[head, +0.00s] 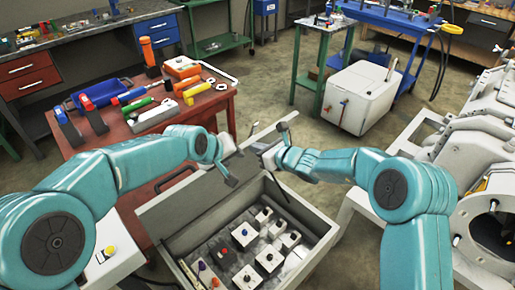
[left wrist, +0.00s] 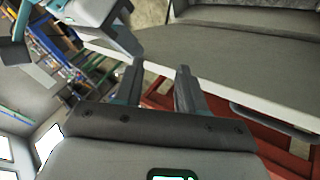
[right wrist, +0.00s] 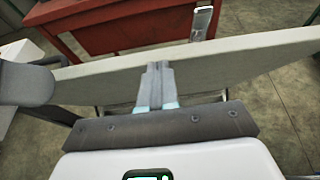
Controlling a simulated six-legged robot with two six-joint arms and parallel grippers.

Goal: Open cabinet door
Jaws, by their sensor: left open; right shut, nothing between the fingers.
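The grey cabinet (head: 325,232) stands open in the lower middle of the head view, with several switch-like parts inside. A grey door panel (head: 168,214) extends along its left side, and another panel edge (head: 268,131) rises at its back. My left gripper (head: 232,168) is open and empty above the left panel; the left wrist view shows its spread fingers (left wrist: 158,88) beside a grey panel (left wrist: 225,72). My right gripper (head: 270,157) is shut and empty near the back panel; the right wrist view shows its closed fingers (right wrist: 157,78) against or just before a panel edge (right wrist: 240,52). Contact is unclear.
A red table (head: 222,110) with tools stands behind left. A white box (head: 360,97) sits on the floor behind right, near a green stand (head: 322,50). White machinery (head: 485,140) is at the right. Floor between the red table and box is clear.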

